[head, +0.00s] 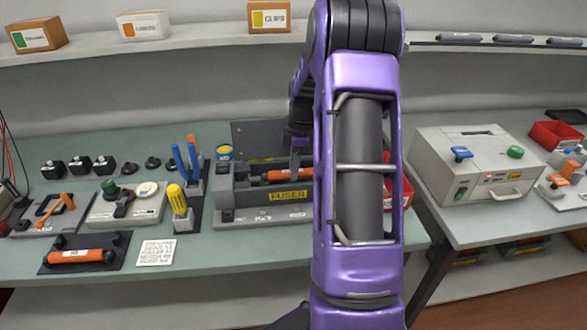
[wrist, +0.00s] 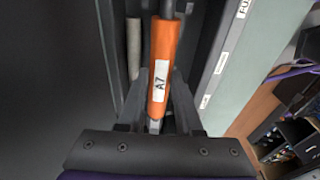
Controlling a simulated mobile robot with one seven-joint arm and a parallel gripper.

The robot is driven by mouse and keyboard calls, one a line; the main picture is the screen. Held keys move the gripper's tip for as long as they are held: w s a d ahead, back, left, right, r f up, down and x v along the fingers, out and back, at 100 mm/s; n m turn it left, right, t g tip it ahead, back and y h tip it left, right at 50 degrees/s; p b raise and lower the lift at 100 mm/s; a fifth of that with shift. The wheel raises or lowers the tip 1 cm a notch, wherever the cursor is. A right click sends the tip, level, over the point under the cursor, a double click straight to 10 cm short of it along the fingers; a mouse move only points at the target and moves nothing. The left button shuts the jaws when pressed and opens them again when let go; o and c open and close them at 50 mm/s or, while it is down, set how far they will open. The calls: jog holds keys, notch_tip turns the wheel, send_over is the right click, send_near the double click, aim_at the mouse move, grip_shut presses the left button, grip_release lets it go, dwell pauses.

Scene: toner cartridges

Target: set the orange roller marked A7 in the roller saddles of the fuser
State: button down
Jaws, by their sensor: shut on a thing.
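The orange roller marked A7 (wrist: 164,45) lies lengthwise between the fingers of my gripper (wrist: 155,108) in the wrist view, its white label facing the camera. My gripper is shut on it. In the head view the roller (head: 290,175) is level inside the open grey fuser (head: 238,198), its right end hidden by my arm. The fuser's walls flank it in the wrist view, with a pale grey roller to the left. The saddles are mostly hidden, so I cannot tell whether the roller rests in them. My gripper (head: 297,160) points down into the fuser.
Another orange roller (head: 76,257) lies on a black stand at the front left, beside a printed card (head: 156,252). A tool holder with pliers and a yellow screwdriver (head: 177,197) stands just left of the fuser. A red bin (head: 399,190) is partly behind my arm.

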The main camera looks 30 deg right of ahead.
jog(key=shift+f+b, duration=0.45)
jog(key=shift+f, duration=0.3)
dwell(0.3)
jog(key=c, duration=0.5)
grip_release()
jog(key=shift+r, duration=0.15)
notch_tip(320, 180, up, 17)
jog(key=d+p, duration=0.1)
jog(key=d, duration=0.1)
jog(key=shift+s+p, duration=0.3)
jog(key=shift+s, duration=0.15)
